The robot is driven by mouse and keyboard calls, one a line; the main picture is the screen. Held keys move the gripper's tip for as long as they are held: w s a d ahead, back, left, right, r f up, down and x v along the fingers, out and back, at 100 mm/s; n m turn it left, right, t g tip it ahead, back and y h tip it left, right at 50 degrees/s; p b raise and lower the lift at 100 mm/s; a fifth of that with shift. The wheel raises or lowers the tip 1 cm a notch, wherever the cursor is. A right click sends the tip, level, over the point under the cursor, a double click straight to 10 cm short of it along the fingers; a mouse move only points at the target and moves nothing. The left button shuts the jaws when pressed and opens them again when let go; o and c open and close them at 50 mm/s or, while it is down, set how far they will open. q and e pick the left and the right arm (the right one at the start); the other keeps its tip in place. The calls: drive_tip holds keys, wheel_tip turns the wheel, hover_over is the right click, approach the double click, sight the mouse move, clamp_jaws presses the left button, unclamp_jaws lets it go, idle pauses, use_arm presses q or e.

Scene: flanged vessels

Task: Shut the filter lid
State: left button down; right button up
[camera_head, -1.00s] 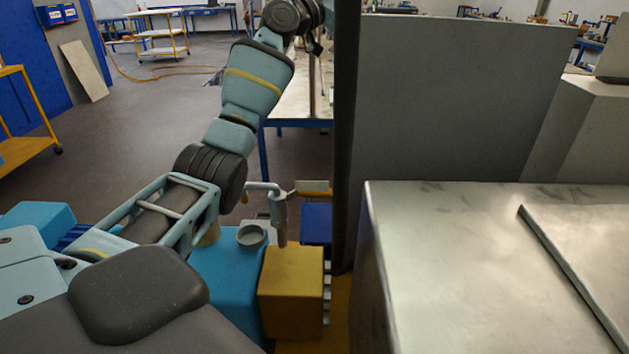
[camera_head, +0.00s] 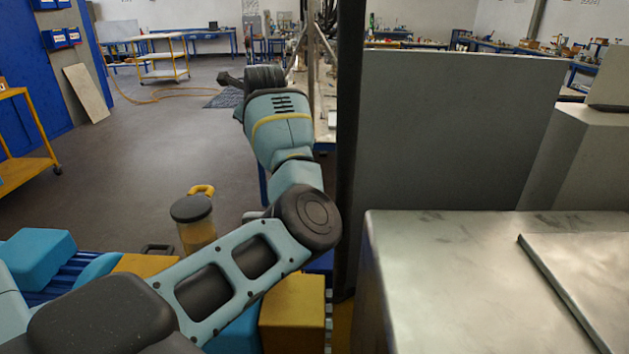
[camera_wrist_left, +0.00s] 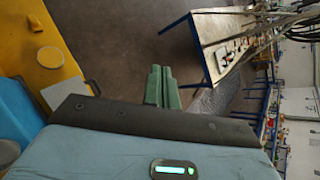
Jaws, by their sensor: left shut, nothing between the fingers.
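No part is clearly recognisable as the filter lid. In the head view, a large upright grey panel (camera_head: 455,130) stands behind a pale metal box (camera_head: 480,285) on the right. A flat slab (camera_head: 590,270) lies on that box. I cannot tell whether any of these belongs to the filter. My left arm crosses the lower left and rises to a wrist near the top centre, left of the panel. In the left wrist view, my left gripper (camera_wrist_left: 161,86) has its green fingers together, with nothing between them. It is over open floor, apart from everything. My right gripper is out of view.
A dark-topped canister (camera_head: 193,228), a blue box (camera_head: 38,258) and a yellow box (camera_head: 293,313) sit low beside my arm. A dark post (camera_head: 347,150) rises beside the panel. A workbench (camera_wrist_left: 228,38) stands beyond. The floor (camera_head: 150,140) at left is open.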

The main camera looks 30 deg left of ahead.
use_arm(q)
drive_tip(key=s+d+f+n+g+h, duration=0.1)
drive_tip(key=d+f+n+h, duration=0.2)
drive_tip(key=d+f+h, duration=0.35)
drive_tip(key=d+f+n+h, duration=0.35)
drive_tip(key=d+f, duration=0.35)
drive_tip(key=d, duration=0.5)
drive_tip(key=shift+m+g, duration=0.25)
drive_tip(key=shift+g, duration=0.05)
drive_tip(key=b+x, duration=0.3)
drive_tip(key=x, duration=0.8)
drive_tip(key=shift+a+f, duration=0.15)
drive_tip(key=shift+f, duration=0.05)
drive_tip(key=shift+w+a+f+b, duration=0.45)
drive_tip(key=shift+w+f+b, duration=0.15)
drive_tip(key=shift+b, duration=0.15)
drive_tip(key=shift+w+a+f, duration=0.1)
drive_tip(key=shift+w+a, duration=0.05)
drive_tip(key=shift+w+a+b, duration=0.15)
drive_tip(key=shift+w+b, duration=0.1)
drive_tip(key=shift+b, duration=0.2)
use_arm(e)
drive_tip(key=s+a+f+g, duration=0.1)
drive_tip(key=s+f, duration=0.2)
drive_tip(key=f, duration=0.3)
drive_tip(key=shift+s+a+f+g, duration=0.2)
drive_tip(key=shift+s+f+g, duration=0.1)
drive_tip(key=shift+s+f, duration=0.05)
